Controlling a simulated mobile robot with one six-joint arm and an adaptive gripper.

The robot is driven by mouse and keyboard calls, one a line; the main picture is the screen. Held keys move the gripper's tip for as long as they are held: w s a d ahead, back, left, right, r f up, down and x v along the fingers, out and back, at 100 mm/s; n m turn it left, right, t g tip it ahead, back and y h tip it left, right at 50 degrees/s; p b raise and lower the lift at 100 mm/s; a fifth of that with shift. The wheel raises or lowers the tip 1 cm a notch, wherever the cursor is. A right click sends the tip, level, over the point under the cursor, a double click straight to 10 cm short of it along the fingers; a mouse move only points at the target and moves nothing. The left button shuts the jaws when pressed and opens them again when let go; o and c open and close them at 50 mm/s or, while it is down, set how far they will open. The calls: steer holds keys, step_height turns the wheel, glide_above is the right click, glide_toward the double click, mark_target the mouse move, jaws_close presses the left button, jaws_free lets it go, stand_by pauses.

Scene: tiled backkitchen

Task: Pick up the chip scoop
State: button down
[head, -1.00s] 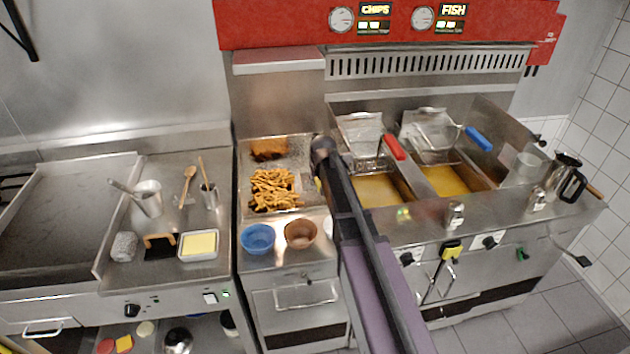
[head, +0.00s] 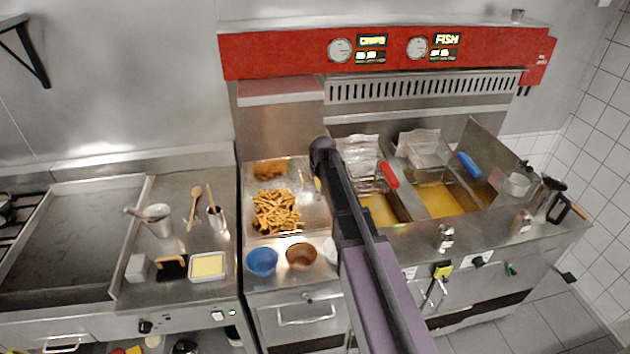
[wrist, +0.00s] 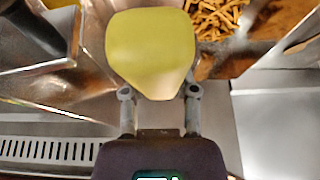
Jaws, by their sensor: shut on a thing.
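A yellow, rounded piece (wrist: 150,50) fills the upper middle of the wrist view, held between the fingers of my gripper (wrist: 159,92). It seems to be part of the chip scoop; the rest of the scoop is hidden. In the head view, a small yellow bit (head: 317,184) shows beside my arm at the right edge of the chip station. The gripper itself is mostly hidden there behind my arm. Chips (head: 277,211) lie heaped in the metal chip station (head: 310,212), left of my arm.
A blue bowl (head: 262,262) and a brown bowl (head: 301,255) stand in front of the chips. The fryer with a red-handled basket (head: 389,175) and a blue-handled basket (head: 468,165) is at right. A griddle (head: 70,235) is at far left.

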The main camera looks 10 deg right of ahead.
steer(key=shift+r+p, duration=2.85)
steer(key=shift+r, duration=0.45)
